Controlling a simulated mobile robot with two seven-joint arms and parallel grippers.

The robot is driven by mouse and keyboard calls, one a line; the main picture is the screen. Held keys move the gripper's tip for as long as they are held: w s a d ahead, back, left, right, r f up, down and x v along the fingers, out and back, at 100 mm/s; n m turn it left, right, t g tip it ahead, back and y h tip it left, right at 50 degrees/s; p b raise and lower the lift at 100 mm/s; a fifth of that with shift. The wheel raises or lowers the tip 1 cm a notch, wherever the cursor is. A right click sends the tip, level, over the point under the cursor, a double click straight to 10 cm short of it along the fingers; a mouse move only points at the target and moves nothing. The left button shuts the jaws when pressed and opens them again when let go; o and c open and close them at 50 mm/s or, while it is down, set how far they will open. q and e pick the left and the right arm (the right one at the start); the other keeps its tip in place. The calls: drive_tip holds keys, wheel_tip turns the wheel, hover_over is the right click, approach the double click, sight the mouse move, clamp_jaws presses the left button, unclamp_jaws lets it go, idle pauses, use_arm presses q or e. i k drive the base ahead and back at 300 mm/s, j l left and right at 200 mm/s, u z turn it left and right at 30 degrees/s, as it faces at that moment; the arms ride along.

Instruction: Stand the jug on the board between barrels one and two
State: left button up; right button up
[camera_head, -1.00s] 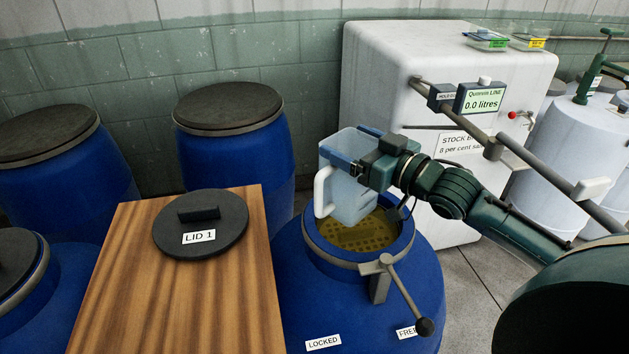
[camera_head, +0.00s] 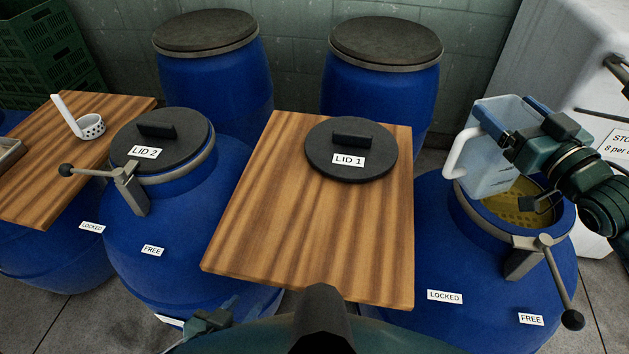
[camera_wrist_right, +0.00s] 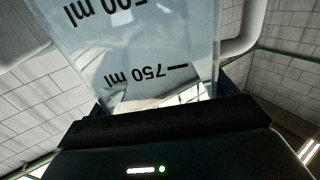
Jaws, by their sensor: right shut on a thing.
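The jug (camera_head: 488,165), clear with a white handle on its left side, hangs just above the open mouth of barrel one (camera_head: 440,250). My right gripper (camera_head: 505,125) is shut on its upper part. Its volume marks show in the right wrist view (camera_wrist_right: 150,75); I cannot tell whether it holds liquid. The wooden board (camera_head: 300,230) lies between barrel one and barrel two (camera_head: 180,240), left of the jug. Lid 1 (camera_head: 370,168) lies on its far right part. My left gripper (camera_head: 205,322) is low at the bottom edge; its jaws are unclear.
Barrel two is closed by lid 2 (camera_head: 185,145). A lever (camera_head: 555,280) stands at barrel one's front rim. A second board (camera_head: 50,165) at the left carries a white ladle (camera_head: 92,125). The near half of the middle board is bare. Two closed barrels (camera_head: 385,95) stand behind.

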sight(283, 231)
drive_tip(key=j+z, duration=0.15)
drive_tip(key=j, duration=0.6)
drive_tip(key=j+z, duration=0.15)
drive_tip(key=j, duration=0.65)
drive_tip(key=j+z, duration=0.2)
drive_tip(key=j, duration=0.55)
drive_tip(key=k, duration=0.1)
